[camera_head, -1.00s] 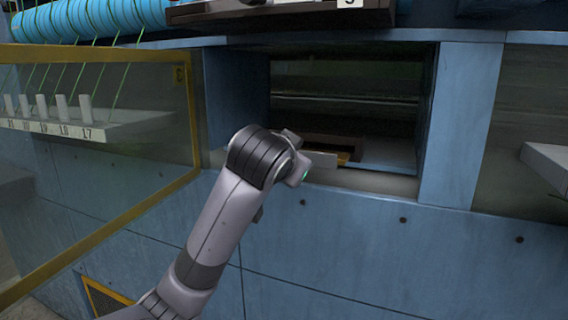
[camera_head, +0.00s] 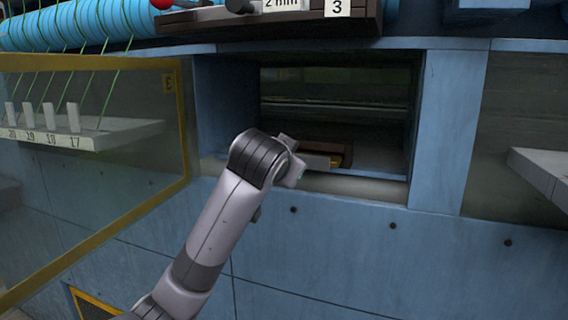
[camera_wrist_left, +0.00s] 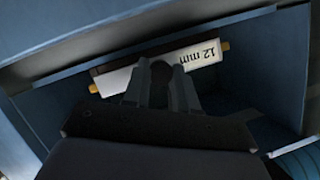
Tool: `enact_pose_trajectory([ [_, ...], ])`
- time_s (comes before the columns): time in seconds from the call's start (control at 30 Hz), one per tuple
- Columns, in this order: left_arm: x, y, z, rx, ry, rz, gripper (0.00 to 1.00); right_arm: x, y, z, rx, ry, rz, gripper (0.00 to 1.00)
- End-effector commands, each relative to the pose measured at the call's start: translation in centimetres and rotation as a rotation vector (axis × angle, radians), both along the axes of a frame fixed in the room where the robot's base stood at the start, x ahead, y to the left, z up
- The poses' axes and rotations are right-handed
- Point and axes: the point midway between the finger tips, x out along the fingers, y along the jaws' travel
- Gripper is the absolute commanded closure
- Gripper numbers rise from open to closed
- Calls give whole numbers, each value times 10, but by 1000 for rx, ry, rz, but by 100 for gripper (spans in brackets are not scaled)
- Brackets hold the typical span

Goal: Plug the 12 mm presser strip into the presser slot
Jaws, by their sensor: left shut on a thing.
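The 12 mm presser strip (camera_wrist_left: 205,56) shows in the left wrist view as a tilted bar with a white labelled face, a brown edge and yellow ends. My left gripper (camera_wrist_left: 163,68) is shut on it near its middle, and the fingers cover part of its face. In the head view my left gripper (camera_head: 306,160) reaches in at the mouth of a dark recess in the blue wall. My wrist hides most of the strip there. I cannot make out the presser slot for certain in either view. My right gripper is not in view.
The recess has blue side walls (camera_head: 440,130) and a pale sill (camera_head: 355,187) along its front. A yellow-framed glass panel (camera_head: 183,120) stands left, beside a rack of white pegs (camera_head: 74,117). A brown board (camera_head: 230,22) is above.

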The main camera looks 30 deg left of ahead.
Motion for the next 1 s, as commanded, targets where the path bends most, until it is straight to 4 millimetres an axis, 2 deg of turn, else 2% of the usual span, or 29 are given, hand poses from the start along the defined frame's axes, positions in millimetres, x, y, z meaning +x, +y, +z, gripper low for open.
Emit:
enact_pose_trajectory([
  [0.43, 9, 2, 2, 1, -4, 0, 100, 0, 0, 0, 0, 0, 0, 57],
  [1.0, 5, 1, 2, 0, -5, 1, 100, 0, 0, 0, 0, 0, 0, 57],
])
